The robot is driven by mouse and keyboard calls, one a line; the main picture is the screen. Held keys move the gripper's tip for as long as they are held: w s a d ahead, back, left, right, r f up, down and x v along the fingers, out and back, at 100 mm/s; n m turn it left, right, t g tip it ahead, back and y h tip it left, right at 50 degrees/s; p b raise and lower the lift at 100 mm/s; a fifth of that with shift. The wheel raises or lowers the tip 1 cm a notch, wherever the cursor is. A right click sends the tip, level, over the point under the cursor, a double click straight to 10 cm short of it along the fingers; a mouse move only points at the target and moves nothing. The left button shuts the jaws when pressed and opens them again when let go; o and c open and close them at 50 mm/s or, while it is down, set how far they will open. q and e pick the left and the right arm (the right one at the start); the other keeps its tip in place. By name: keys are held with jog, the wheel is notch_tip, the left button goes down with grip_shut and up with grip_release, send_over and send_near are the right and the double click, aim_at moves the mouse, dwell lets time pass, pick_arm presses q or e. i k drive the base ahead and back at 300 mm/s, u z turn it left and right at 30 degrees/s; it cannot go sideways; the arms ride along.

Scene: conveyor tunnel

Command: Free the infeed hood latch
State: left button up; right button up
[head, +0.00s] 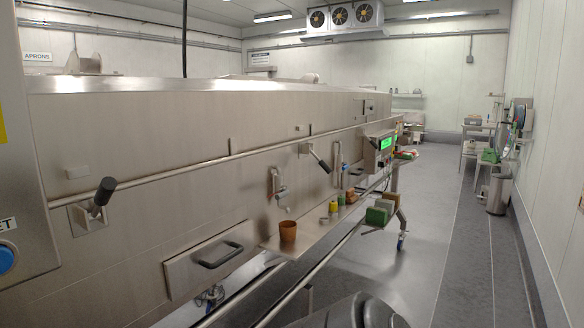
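Two lever latches with black grips show on the stainless steel hood (200,115) in the head view. The near latch (88,212) is at the left, its grip pointing up and to the right from a bracket. The farther latch (315,155) is near the middle, its grip slanting down to the right from its mount. I cannot tell which one is the infeed latch, or whether either is engaged. Neither of my grippers is in view.
A drawer with a dark handle (219,255) is below the hood. A brown cup (288,231) and small items stand on a narrow ledge. A long rail (230,157) crosses the hood front. A green-screen control box (380,150) sticks out beyond. The floor aisle (440,240) at right is clear.

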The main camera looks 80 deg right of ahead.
aim_at(371, 141)
jog(key=z, duration=3.5)
jog(key=i, duration=3.15)
jog(key=u, duration=5.1)
